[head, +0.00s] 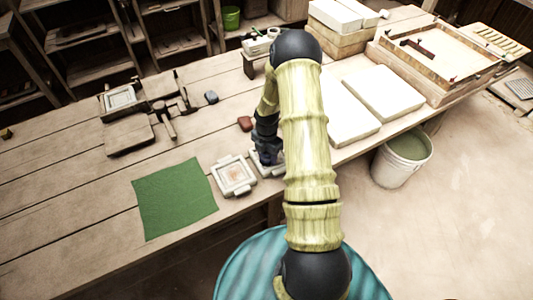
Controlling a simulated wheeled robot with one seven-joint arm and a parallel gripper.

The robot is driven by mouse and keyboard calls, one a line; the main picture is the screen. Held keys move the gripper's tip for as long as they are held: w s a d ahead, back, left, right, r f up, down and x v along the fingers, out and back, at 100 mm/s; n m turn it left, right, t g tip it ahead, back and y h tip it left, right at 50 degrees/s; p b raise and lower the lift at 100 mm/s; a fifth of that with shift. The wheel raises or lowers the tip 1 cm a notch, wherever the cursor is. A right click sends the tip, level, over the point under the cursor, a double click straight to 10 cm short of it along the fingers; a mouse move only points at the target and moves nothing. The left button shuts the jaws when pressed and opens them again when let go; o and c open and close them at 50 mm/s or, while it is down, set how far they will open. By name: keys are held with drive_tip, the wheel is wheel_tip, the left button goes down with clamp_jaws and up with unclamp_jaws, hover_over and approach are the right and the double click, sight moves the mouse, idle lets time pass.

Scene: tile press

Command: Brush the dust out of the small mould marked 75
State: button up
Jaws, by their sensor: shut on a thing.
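My gripper (267,155) is low over the table's front edge, partly behind my own arm. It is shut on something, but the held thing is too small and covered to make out. A small pale square mould (234,189) with a raised frame lies just left of the gripper, with a brownish patch inside. A second pale mould (259,172) lies right beside it, under the gripper and mostly hidden. I cannot read a 75 or any other mark on either mould, nor tell whether the gripper's load touches one.
A green cloth (173,198) lies left of the moulds. A reddish block (245,123) and a grey block (211,97) lie behind. Pale slabs (384,93) lie to the right, and a bucket (401,172) stands on the floor.

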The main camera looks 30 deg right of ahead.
drive_tip(key=shift+d+f, duration=0.1)
drive_tip(key=shift+d, duration=0.65)
drive_tip(key=shift+d, duration=0.1)
drive_tip(key=shift+s+d+p, duration=0.1)
drive_tip(key=shift+d+p, duration=0.3)
drive_tip(key=shift+d, duration=0.3)
drive_tip(key=shift+w, duration=0.9)
